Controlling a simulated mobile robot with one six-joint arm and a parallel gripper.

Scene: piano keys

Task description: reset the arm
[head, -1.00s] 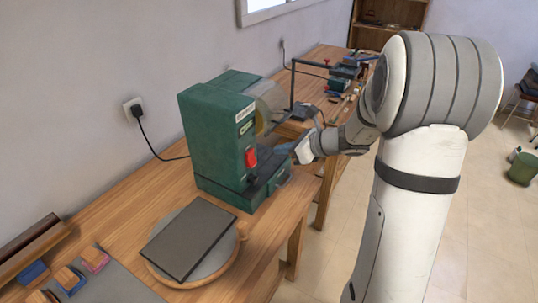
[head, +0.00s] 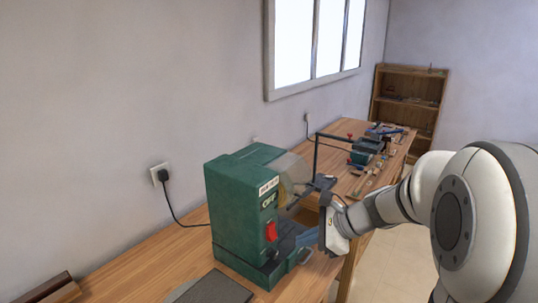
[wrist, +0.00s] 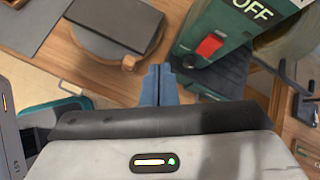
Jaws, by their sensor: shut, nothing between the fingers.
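My gripper shows in the wrist view (wrist: 158,72) with its two blue-grey fingers together and nothing between them. In the head view my arm reaches in from the right, and the gripper (head: 303,240) is in front of the right side of the green machine (head: 235,210). The machine has a red switch (head: 271,231) on its front, which also shows in the wrist view (wrist: 210,45), above and to the right of the fingertips. I cannot tell from the head view whether the fingers touch the machine.
The machine stands on a long wooden bench (head: 140,255) against the wall. A dark flat slab (head: 215,288) lies in front of it. Beyond stand a clamp frame (head: 318,155) and several small tools. A wooden shelf (head: 410,75) is at the back. Floor is open beyond the bench's right side.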

